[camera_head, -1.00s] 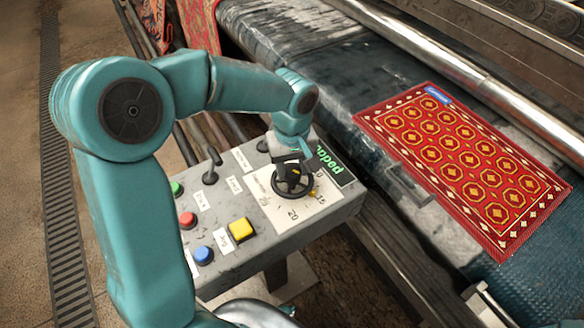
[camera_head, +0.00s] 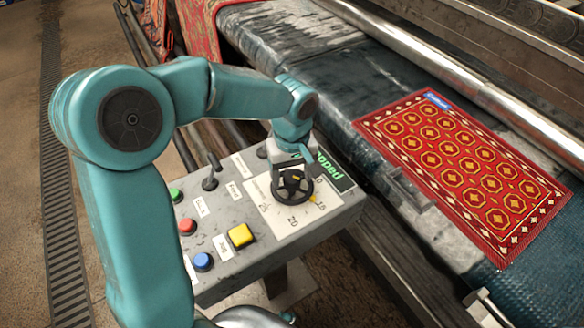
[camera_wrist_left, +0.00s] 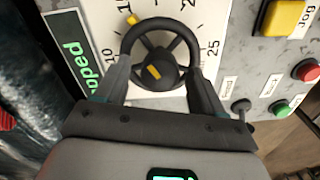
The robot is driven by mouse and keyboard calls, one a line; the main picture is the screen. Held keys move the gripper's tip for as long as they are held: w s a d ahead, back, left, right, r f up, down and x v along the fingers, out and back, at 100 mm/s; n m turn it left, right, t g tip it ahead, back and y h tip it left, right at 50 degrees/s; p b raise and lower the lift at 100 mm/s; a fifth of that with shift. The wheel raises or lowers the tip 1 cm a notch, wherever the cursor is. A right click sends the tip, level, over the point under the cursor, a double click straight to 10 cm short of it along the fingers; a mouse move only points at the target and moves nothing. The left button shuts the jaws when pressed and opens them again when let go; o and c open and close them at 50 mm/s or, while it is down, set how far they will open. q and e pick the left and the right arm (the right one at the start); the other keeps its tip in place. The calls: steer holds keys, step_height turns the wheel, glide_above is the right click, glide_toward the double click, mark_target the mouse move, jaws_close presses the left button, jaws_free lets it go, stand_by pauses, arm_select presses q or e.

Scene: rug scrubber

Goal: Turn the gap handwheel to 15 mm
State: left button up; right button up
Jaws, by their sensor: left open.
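The black gap handwheel (camera_head: 292,187) sits on a white dial plate (camera_head: 272,215) on the grey control panel. Its rim, spokes and a yellow hub mark show in the left wrist view (camera_wrist_left: 160,25). A yellow pointer (camera_wrist_left: 132,20) at the rim lies close to the 15 in the head view (camera_head: 313,198); the exact reading is too small to tell. My left gripper (camera_head: 291,171) is over the wheel from the back. In the left wrist view its open fingers (camera_wrist_left: 160,88) straddle the near part of the rim; contact cannot be told. My right gripper is out of view.
The panel carries a yellow button (camera_head: 241,234), a red button (camera_head: 187,226), a blue button (camera_head: 202,261), a green button (camera_head: 176,195) and a lever (camera_head: 210,178). A green-lettered display (camera_head: 335,172) is beside the dial. A red rug (camera_head: 460,170) lies on the machine bed at right.

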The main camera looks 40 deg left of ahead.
mark_target(292, 177)
arm_select(q)
step_height(292, 177, up, 16)
steer(key=p, duration=0.2)
steer(key=shift+r, duration=0.2)
steer(key=shift+s+d, duration=0.1)
steer(key=shift+s, duration=0.05)
stand_by(0.3)
